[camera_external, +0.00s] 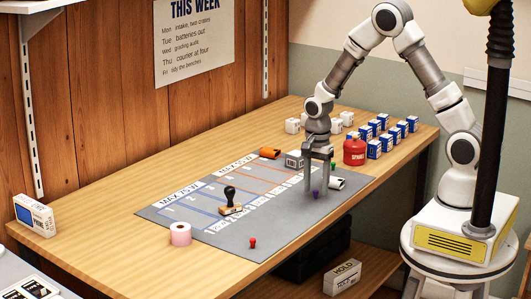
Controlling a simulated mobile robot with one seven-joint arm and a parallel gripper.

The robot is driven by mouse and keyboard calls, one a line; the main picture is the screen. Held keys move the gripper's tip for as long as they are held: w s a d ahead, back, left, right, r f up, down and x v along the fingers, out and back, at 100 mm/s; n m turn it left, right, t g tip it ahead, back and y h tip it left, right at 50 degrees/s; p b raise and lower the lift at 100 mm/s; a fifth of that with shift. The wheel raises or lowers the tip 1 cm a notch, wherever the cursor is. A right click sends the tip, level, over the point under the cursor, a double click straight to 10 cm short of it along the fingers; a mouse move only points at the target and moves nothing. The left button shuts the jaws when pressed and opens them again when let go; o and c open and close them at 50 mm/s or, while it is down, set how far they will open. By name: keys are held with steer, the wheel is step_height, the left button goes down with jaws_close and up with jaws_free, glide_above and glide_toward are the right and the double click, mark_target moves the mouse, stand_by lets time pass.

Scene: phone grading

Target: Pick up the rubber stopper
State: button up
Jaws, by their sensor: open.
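I cannot tell for sure which small piece is the rubber stopper. A small purple piece (316,194) stands on the grey mat (215,240) just below my gripper (318,172). My gripper is open, points down and appears empty; whether its fingers are level with the purple piece is too small to tell. A small green piece (333,166) shows just right of the fingers, partly hidden. A white cylinder (338,183) lies just right of the purple piece. A small red piece (252,243) stands near the mat's front edge.
A black-handled stamp (231,200) and a pink roll (180,234) stand at the left. An orange cylinder (270,153), a grey box (294,160), a red container (354,151) and rows of blue and white boxes (374,148) stand behind. The mat's front middle is clear.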

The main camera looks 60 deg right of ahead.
steer(key=shift+f, duration=0.65)
jaws_close()
